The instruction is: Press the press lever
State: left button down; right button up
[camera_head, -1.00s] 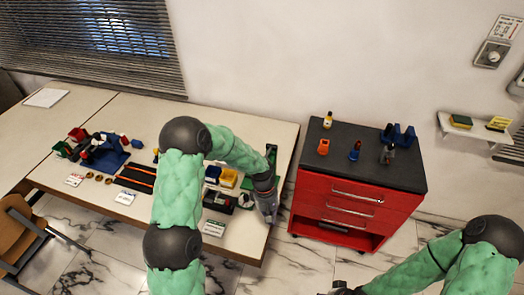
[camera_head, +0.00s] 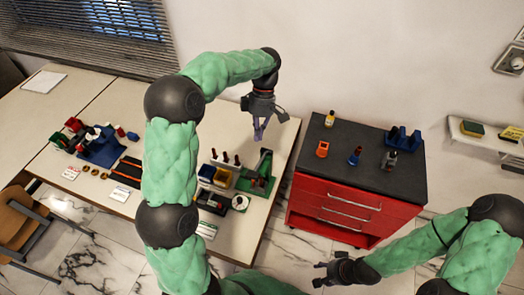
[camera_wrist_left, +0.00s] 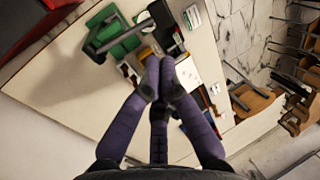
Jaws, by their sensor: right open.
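The green press (camera_head: 262,182) stands near the right end of the long table. A grey, slanting bar that looks like its lever shows over the green part in the left wrist view (camera_wrist_left: 122,36). My left gripper (camera_head: 258,138) is above and slightly behind the press in the head view, apart from it and pointing down. Its purple fingers come together at the tips in the left wrist view (camera_wrist_left: 158,80), with nothing visible between them. My right gripper (camera_head: 328,274) is open and empty, low in front of the red cabinet.
The red cabinet (camera_head: 345,208) with small items on top stands right of the table, across a gap. A blue rig (camera_head: 103,148) sits farther left.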

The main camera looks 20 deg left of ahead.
pick_arm(q)
jog(key=shift+w+r, duration=0.2)
jog(key=shift+r, duration=0.1)
pick_arm(e)
jog(key=shift+w+r, duration=0.1)
jog(key=shift+w, duration=0.15)
pick_arm(q)
jog(key=shift+s, duration=0.1)
pick_arm(e)
jog(key=shift+s, duration=0.1)
pick_arm(q)
jog(key=shift+f, duration=0.1)
send_near(253, 172)
jog(key=x, duration=0.7)
jog(key=shift+s+d, duration=0.1)
